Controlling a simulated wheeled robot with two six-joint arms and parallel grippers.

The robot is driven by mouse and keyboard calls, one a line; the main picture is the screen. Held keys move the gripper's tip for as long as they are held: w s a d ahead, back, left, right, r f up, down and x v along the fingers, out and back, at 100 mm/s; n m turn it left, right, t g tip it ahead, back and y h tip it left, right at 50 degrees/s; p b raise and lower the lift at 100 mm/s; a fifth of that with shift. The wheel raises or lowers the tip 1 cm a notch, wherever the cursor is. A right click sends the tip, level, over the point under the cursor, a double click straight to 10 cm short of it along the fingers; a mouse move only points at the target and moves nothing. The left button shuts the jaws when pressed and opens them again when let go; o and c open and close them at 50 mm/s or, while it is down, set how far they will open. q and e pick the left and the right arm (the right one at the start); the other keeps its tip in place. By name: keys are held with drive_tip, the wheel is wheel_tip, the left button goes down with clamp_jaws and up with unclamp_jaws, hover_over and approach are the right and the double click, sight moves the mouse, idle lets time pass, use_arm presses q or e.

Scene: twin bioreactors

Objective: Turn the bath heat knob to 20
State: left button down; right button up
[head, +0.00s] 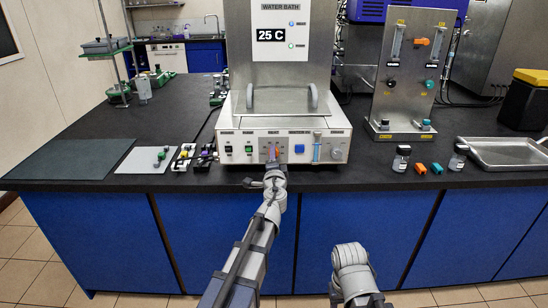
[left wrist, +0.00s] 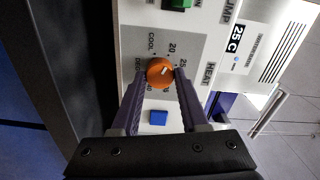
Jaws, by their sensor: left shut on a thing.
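The orange bath heat knob (left wrist: 160,72) sits on the front panel of the water bath (head: 290,40). In the left wrist view, its white pointer mark leans toward the upper right, roughly between the printed 20 and 25; the exact reading is hard to tell. My left gripper (left wrist: 156,84) is shut on the knob, with one purple finger at each side. In the head view my left gripper (head: 273,156) reaches the middle of the panel and partly hides the knob. The bath display (head: 271,35) reads 25 C. My right gripper is out of view; only part of that arm shows.
A green switch (head: 249,149) is left of the knob, and a blue button (head: 299,149) is right of it. Small vials (head: 401,159) and a metal tray (head: 507,152) stand to the right on the black bench. A grey mat (head: 70,159) lies at the left.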

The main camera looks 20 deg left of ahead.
use_arm(q)
drive_tip(key=shift+c, duration=2.1)
unclamp_jaws()
drive_tip(key=v, duration=0.7)
drive_tip(key=shift+s, duration=0.4)
drive_tip(key=shift+d, duration=0.1)
